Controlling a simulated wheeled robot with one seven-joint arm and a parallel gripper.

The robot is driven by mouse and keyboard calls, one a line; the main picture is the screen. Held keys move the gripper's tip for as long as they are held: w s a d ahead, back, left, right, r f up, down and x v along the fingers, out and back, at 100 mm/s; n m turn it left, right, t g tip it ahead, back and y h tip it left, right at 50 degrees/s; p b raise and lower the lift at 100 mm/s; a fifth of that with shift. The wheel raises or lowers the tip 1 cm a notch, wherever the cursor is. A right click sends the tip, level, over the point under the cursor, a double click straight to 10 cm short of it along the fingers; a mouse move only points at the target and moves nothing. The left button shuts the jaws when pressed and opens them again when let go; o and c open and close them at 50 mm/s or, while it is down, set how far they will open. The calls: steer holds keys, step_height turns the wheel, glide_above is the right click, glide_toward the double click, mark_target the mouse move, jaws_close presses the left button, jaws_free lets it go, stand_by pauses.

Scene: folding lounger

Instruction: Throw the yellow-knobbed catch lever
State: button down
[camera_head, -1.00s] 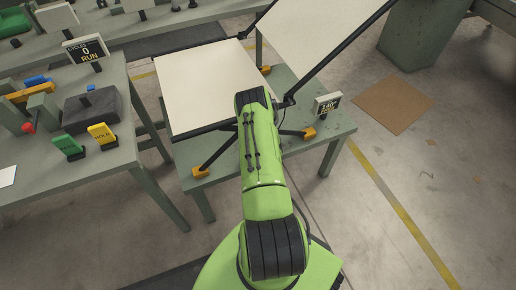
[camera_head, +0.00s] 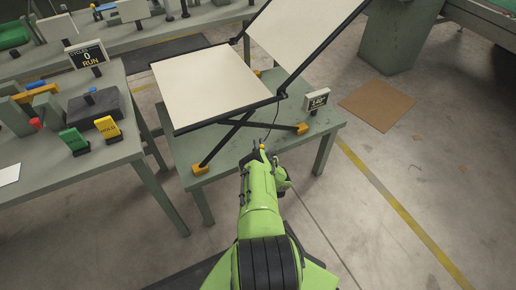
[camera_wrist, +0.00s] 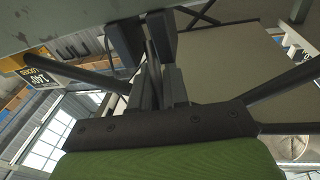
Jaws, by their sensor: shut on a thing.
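The folding lounger has a cream seat panel (camera_head: 212,84) and a raised cream backrest (camera_head: 303,32) in dark frames, standing on crossed dark legs with orange feet (camera_head: 200,169). My gripper (camera_head: 262,147) is at the front edge of the grey-green table, below and in front of the seat. A small yellow spot between its fingers appears to be the catch lever's knob (camera_head: 262,147). In the wrist view, the dark finger pads of my gripper (camera_wrist: 143,40) close around a thin grey bar, probably the lever. The lever's base and pivot are hidden.
The lounger's table (camera_head: 325,123) carries a small angle display (camera_head: 317,100) at right. Floor at right is open, with a brown mat (camera_head: 377,106).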

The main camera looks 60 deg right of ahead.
steer(key=shift+s+r+t+h+b, duration=0.15)
steer(key=shift+r+t+h+b, duration=0.2)
steer(key=shift+t+h, duration=0.2)
steer(key=c, duration=1.2)
jaws_free()
steer(key=shift+s, duration=0.1)
steer(key=shift+o, duration=0.2)
steer(key=shift+a+f, duration=0.1)
steer(key=shift+f, duration=0.1)
